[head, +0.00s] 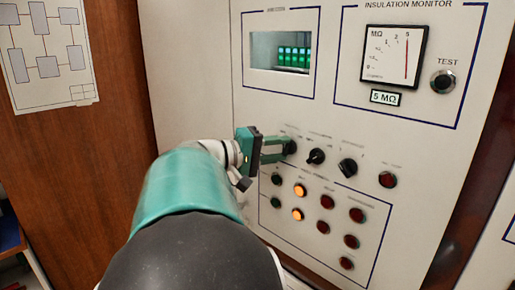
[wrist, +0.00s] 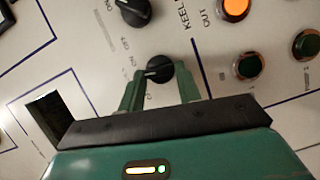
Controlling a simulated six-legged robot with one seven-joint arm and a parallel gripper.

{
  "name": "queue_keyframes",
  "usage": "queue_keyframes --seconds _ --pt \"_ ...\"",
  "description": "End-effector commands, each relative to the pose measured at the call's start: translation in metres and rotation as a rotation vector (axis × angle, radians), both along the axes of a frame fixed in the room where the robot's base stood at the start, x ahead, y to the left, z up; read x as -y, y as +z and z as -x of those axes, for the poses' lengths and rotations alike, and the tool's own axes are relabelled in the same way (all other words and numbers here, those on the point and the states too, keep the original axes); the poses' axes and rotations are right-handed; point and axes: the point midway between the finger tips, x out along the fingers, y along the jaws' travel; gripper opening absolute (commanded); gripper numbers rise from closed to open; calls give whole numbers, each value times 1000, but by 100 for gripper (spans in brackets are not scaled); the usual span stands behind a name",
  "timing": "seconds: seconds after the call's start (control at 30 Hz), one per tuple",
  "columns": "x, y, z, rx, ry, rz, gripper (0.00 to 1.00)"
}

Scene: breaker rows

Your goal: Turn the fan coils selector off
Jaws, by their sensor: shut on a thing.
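Three black rotary selectors sit in a row on the white panel in the head view. The leftmost selector (head: 291,147) is between the fingertips of my gripper (head: 286,150). In the wrist view that black knob (wrist: 158,69) has a pale pointer line, and my green gripper fingers (wrist: 160,88) are shut on its sides. The middle selector (head: 316,157) and right selector (head: 347,167) stand free. The selectors' name labels are too small to read, so I cannot tell by label which is the fan coils one. My fingers partly hide the held knob in the head view.
Below the selectors are lit amber lamps (head: 299,190) and several red and green ones. A red button (head: 387,180) is at the row's right end. Above are a display window (head: 282,53) and an insulation meter (head: 393,55). A brown wood surface (head: 90,170) is at left.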

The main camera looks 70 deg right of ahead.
Motion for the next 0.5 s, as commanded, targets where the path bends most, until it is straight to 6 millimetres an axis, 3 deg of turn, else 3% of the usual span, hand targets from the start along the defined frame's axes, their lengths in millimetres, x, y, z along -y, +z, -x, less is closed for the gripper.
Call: queue_keyframes --seconds 0.5 --pt "0 -7 -2 -452 5 -195 11"
